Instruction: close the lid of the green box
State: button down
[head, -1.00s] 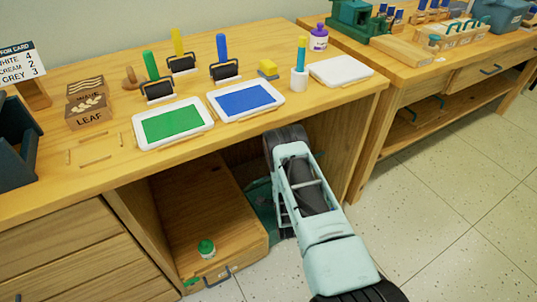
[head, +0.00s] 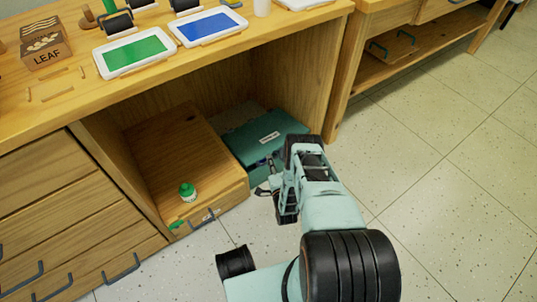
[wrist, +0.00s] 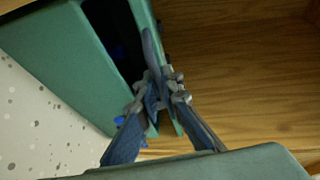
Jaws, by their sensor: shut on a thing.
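The green box (head: 254,170) sits in the open lower bay of the wooden bench, right of a wooden crate. Its teal lid (head: 262,134), with a white label, slopes over it. A dark gap with bits of blue shows under the lid's front edge. My gripper (head: 268,188) is at the box's front right corner. In the wrist view my gripper (wrist: 155,78) has its fingers together at a thin teal edge, seemingly the lid's, beside the dark gap. A broad teal face of the box (wrist: 62,50) lies to the left. The exact contact is hard to see.
The wooden crate (head: 170,145) with a small green-capped jar (head: 187,191) on it stands left of the box. The bench top (head: 90,105) overhangs the bay, with green and blue trays on it. Speckled floor (head: 440,160) is clear to the right.

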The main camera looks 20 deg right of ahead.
jog(key=shift+d+f, duration=0.1)
jog(key=shift+f, duration=1)
jog(key=c, duration=2.4)
grip_release()
notch_tip(320, 180, up, 10)
jog(key=shift+r, duration=0.1)
